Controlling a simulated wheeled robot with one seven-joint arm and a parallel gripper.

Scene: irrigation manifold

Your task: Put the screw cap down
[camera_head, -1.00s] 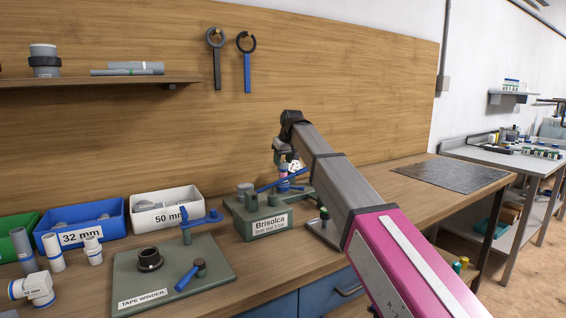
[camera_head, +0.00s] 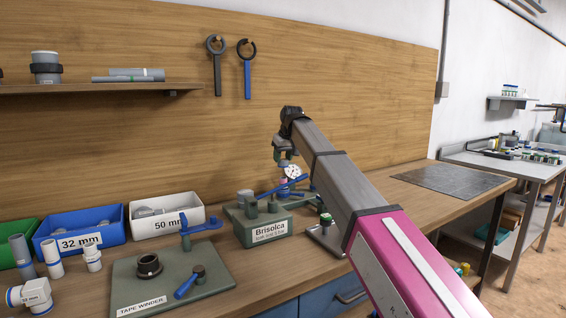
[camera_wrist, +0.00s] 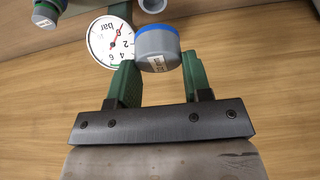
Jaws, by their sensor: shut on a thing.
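The screw cap (camera_wrist: 156,46), grey with a blue rim and a pale label, sits between the green fingers of my gripper (camera_wrist: 160,72) in the wrist view. The fingers are shut on it. In the head view my gripper (camera_head: 283,160) hangs at the back of the bench, beside the pressure gauge (camera_head: 292,172). The cap cannot be made out there. In the wrist view the white gauge (camera_wrist: 108,44) shows just left of the cap and partly behind the left finger.
The green Brisolca block (camera_head: 264,226) with a blue lever stands below my gripper. The tape winder plate (camera_head: 215,270), a blue bin (camera_head: 113,231) and a white bin (camera_head: 196,216) lie to the left. A dark mat (camera_head: 450,179) on the right is bare.

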